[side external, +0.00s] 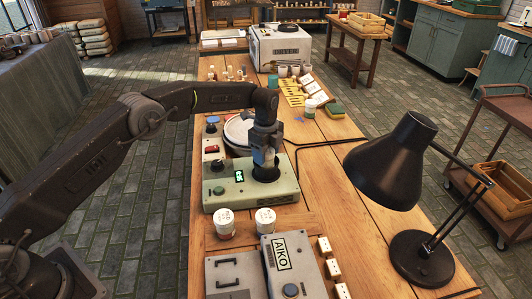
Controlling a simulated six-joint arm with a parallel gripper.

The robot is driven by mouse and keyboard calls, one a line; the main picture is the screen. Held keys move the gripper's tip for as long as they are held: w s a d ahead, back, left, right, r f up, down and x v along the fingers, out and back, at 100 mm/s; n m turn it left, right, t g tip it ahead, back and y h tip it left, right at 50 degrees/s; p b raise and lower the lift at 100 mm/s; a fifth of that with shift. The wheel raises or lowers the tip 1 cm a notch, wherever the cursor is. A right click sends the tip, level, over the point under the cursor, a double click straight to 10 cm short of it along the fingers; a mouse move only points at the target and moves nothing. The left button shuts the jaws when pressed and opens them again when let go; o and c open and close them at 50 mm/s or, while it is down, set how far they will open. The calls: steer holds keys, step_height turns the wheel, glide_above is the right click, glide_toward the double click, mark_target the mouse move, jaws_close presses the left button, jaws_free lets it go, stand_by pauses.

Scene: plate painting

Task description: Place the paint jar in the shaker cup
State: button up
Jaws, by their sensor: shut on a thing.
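The shaker is a pale green machine (228,197) with a lit green display and a green button, in the middle of the bench. Its black round shaker cup (267,175) is on the right part of its top. My gripper (265,160) points straight down over the cup, with its fingertips at or just above the cup's opening. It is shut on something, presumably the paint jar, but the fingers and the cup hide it. I cannot tell how deep the held thing sits in the cup.
Two white-lidded jars (265,221) stand in front of the shaker. A grey AIKO device (290,268) is at the near end. A round white plate (238,132) lies behind the shaker. A black desk lamp (395,165) stands at the right, and a black cable (318,143) crosses the bench.

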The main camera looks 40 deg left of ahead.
steer(key=shift+f, duration=0.15)
steer(key=o, duration=1)
